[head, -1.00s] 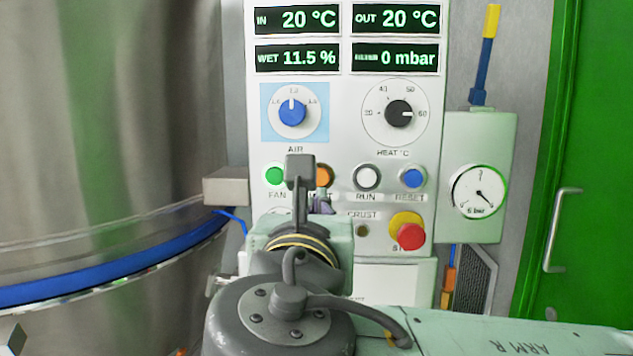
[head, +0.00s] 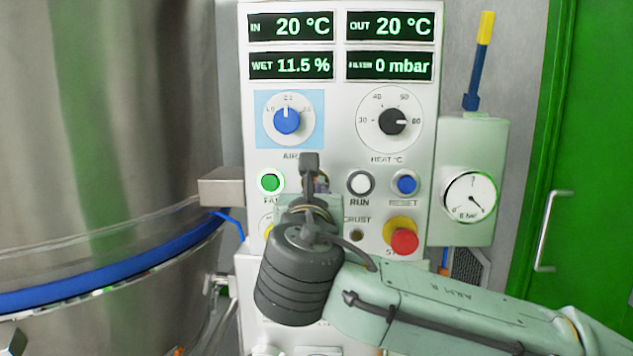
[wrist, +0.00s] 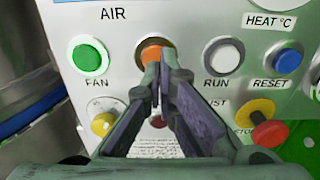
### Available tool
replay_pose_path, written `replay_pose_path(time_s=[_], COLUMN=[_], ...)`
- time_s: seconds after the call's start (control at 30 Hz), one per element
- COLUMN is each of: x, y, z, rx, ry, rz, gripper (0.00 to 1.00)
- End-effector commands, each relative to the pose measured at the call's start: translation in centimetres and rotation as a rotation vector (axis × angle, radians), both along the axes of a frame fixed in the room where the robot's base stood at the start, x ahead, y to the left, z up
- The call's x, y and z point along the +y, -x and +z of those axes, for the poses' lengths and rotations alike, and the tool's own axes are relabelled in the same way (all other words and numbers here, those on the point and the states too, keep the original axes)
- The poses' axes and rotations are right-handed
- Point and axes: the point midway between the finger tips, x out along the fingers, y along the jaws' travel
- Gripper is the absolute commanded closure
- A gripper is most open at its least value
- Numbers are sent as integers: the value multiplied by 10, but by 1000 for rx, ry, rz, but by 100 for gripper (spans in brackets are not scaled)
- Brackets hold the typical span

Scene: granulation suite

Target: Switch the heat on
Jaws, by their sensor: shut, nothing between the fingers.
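The orange button (wrist: 152,52), between the green FAN button and the white RUN button, shows partly in the wrist view. My gripper (wrist: 160,66) is shut and empty, its fingertips over the lower right part of that button. I cannot tell whether they touch it. The fingers hide the label below the button. In the head view my wrist hides the orange button. The black HEAT °C dial (head: 393,122) points near 60. The displays (head: 341,46) read IN 20 °C, OUT 20 °C, WET 11.5 % and 0 mbar.
Close by are the green FAN button (wrist: 89,57), white RUN button (wrist: 223,56), blue RESET button (wrist: 284,61) and red stop knob (head: 404,242) on yellow. A yellow knob (wrist: 103,124) sits lower left. A steel vessel (head: 110,120) stands left, a gauge box (head: 469,150) right.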

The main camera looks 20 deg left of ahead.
Motion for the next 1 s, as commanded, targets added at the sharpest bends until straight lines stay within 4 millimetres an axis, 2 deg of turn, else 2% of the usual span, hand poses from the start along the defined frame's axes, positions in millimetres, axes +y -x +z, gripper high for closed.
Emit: replay_pose_path(time_s=[0.2,0.57,0.77,1.0], x=[5,5,10,10], y=[-15,-17,-35,-37], z=[0,0,0,2], rx=[0,0,0,-2], ry=[0,0,-1,-3], rz=[1,0,-1,-3], gripper=[100,100,100,100])
